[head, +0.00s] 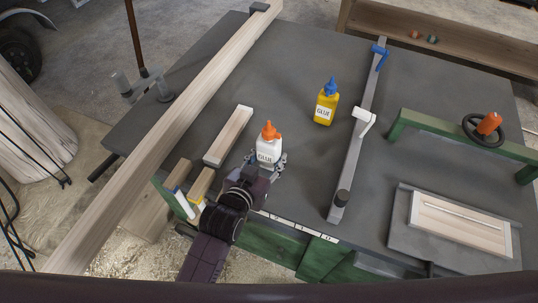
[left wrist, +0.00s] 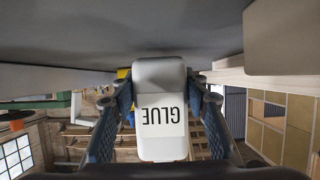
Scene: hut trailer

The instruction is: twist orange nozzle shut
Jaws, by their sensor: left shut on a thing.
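A white glue bottle (head: 268,150) with an orange nozzle (head: 269,131) stands upright on the grey work table. My left gripper (head: 266,162) is shut around the body of this bottle, below the nozzle. In the left wrist view, the white bottle (left wrist: 161,115) shows upside down between the two fingers, its GLUE label facing the camera. The nozzle is hidden in that view. My right gripper is not in view.
A yellow glue bottle with a blue nozzle (head: 326,101) stands farther back. A long wooden beam (head: 165,130) crosses the left side. A grey metal fence (head: 362,125) and a green frame (head: 453,140) lie to the right. Wood blocks (head: 228,136) sit left of the gripper.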

